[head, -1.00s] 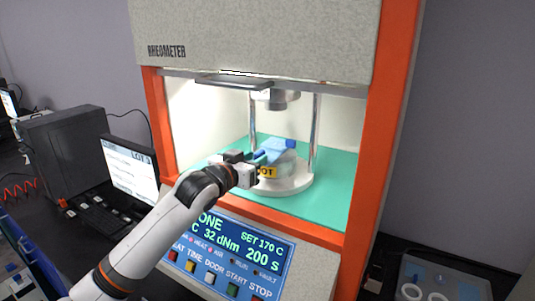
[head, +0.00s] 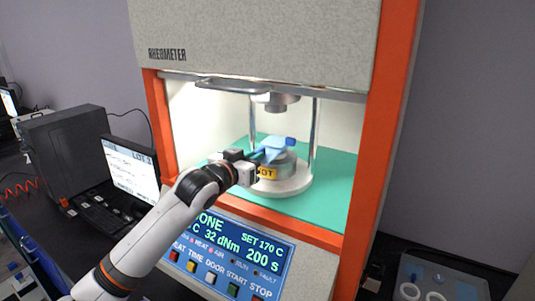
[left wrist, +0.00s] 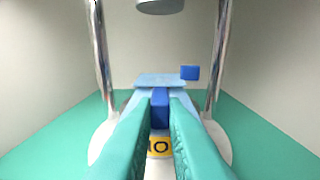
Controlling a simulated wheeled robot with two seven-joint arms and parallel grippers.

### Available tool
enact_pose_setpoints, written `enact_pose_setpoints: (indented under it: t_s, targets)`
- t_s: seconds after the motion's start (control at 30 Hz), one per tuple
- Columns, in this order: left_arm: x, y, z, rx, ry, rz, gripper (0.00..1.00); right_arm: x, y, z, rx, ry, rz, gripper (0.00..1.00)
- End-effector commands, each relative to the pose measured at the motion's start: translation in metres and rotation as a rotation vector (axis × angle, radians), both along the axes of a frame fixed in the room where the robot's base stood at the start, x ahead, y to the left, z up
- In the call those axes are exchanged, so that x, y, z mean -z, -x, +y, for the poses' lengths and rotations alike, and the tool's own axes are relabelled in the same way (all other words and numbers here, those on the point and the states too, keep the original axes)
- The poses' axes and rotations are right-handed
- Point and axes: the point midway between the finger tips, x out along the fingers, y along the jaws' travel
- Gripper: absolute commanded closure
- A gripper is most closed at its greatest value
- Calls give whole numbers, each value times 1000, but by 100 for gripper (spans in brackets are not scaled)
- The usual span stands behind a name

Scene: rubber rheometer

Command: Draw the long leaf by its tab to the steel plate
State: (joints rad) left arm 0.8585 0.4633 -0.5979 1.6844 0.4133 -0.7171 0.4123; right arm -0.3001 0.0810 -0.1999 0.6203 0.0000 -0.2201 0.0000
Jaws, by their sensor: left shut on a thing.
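The light blue leaf (head: 274,148) lies over the round grey lower die (head: 287,166) inside the rheometer. In the left wrist view the leaf (left wrist: 160,81) spreads beyond my fingers. A dark blue tab (left wrist: 160,108) at its near edge sits between my left gripper's two teal fingers (left wrist: 160,125), which are shut on it. A second blue tab (left wrist: 190,72) shows at the far right; I cannot tell which leaf it belongs to. In the head view my left gripper (head: 262,156) reaches in through the open front. I cannot pick out the steel plate for certain. My right gripper is not in view.
The upper die (head: 280,101) hangs above, between two steel columns (head: 314,134). The orange frame (head: 366,150) bounds the opening. A yellow hot label (head: 267,173) is on the die's front. A grey tray (head: 408,268) with white rings lies at lower right.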

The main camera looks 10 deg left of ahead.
Motion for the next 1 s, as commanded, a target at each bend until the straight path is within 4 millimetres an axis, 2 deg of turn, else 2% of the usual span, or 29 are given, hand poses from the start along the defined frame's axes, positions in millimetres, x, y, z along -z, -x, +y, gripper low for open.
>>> enact_pose_setpoints:
  t_s: [0.7,1.0]
  targets:
    - [-12,0,0,0,0,0,100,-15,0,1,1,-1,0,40]
    - [-12,14,7,0,1,0,100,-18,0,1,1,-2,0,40]
